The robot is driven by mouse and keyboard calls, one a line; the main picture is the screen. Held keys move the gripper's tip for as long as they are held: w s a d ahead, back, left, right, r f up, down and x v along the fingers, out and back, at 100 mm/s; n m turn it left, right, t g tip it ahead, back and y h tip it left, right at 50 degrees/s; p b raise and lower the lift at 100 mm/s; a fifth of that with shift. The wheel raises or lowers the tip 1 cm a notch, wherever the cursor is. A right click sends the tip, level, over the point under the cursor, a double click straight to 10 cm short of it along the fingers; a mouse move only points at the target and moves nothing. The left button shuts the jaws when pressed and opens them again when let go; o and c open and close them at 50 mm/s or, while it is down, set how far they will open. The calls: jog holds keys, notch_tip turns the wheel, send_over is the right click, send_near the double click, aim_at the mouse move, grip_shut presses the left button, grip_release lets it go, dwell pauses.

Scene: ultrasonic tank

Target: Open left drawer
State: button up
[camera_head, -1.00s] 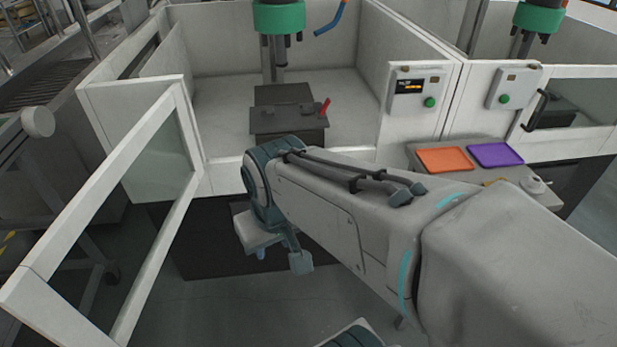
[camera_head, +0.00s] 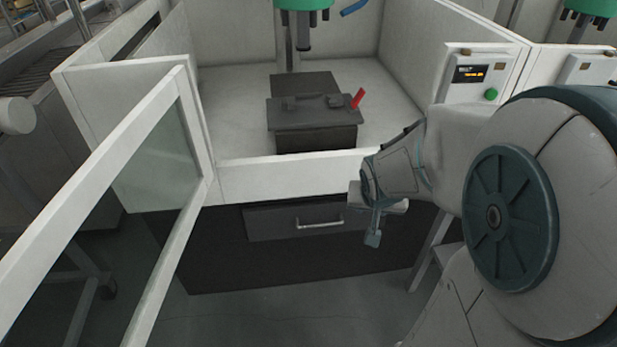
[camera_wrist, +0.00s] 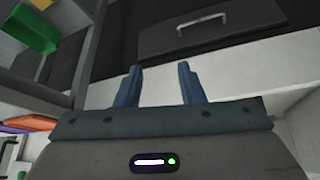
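A dark drawer (camera_head: 265,222) with a metal bar handle (camera_head: 320,223) sits in the black front below the white machine enclosure. The drawer looks shut. In the wrist view the drawer front (camera_wrist: 160,37) and its handle (camera_wrist: 203,21) show beyond my fingers. My gripper (camera_head: 373,238) is to the right of the handle and apart from it in the head view. In the wrist view my gripper (camera_wrist: 161,84) has its two blue fingers spread with nothing between them.
An open glazed door (camera_head: 150,165) swings out at the left. A dark fixture with a red lever (camera_head: 358,98) stands inside the enclosure. A control panel (camera_head: 470,80) is at the right. In the wrist view a green bin (camera_wrist: 33,30) shows upper left. Floor in front is clear.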

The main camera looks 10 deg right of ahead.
jog(key=w+d+f+m+t+y+b, duration=0.1)
jog(key=w+f+b, duration=0.3)
jog(key=f, duration=0.6)
jog(key=w+d+f+m+t+y+b, duration=0.15)
jog(key=w+f+b, duration=0.3)
jog(key=f, duration=0.55)
jog(key=m+t+y+b, duration=0.5)
jog(key=m+t+b, duration=0.25)
jog(key=b, duration=0.45)
send_near(323, 224)
jog(key=shift+m+g+y, duration=0.25)
jog(key=shift+m+g, duration=0.05)
jog(key=shift+m, duration=0.1)
jog(key=shift+d+b+x, duration=0.15)
jog(key=shift+b+x, duration=1.05)
jog(key=shift+x, duration=1.4)
jog(key=shift+d+b+x, duration=0.15)
jog(key=shift+b+x, duration=1.05)
jog(key=shift+x, duration=1.45)
jog(key=shift+w+f, duration=0.1)
jog(key=shift+f, duration=0.05)
jog(key=shift+c, duration=0.3)
